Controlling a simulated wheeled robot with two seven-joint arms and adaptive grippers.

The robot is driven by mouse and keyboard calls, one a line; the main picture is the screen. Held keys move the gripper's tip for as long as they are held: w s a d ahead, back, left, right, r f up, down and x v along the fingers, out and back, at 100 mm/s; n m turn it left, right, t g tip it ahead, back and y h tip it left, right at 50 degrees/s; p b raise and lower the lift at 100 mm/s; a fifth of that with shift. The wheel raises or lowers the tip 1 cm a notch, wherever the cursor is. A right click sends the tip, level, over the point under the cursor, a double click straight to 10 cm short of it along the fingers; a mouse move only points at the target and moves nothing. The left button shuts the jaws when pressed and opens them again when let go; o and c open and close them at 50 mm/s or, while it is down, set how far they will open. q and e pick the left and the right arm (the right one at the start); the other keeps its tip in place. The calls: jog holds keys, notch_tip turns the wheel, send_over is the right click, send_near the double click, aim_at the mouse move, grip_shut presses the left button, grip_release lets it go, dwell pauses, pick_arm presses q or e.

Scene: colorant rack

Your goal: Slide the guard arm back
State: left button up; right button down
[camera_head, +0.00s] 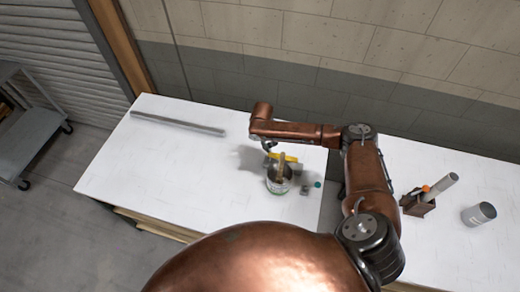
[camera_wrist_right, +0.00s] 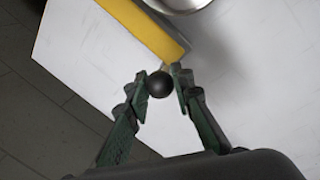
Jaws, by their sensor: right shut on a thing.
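The guard arm is a yellow bar (camera_wrist_right: 148,28) in the right wrist view, with a round black knob (camera_wrist_right: 160,84) at its near end. My left gripper is not in view.
A long grey bar (camera_head: 178,123) lies at the back left of the white table (camera_head: 150,165). A small green-tipped item (camera_head: 317,184) lies right of the container. At the right stand a brown holder with tools (camera_head: 418,205) and a grey cylinder (camera_head: 478,214). The table's left part is clear.

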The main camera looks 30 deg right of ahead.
jog(key=shift+w+d, duration=0.1)
jog(key=shift+w, duration=0.1)
jog(key=c, duration=2.1)
grip_release()
jog(key=o, duration=0.4)
jog(key=shift+o, duration=0.2)
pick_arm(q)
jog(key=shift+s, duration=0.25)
pick_arm(e)
notch_tip(320, 180, up, 12)
jog(key=a, duration=0.2)
jog(key=shift+s, duration=0.35)
jog(key=shift+f, duration=0.15)
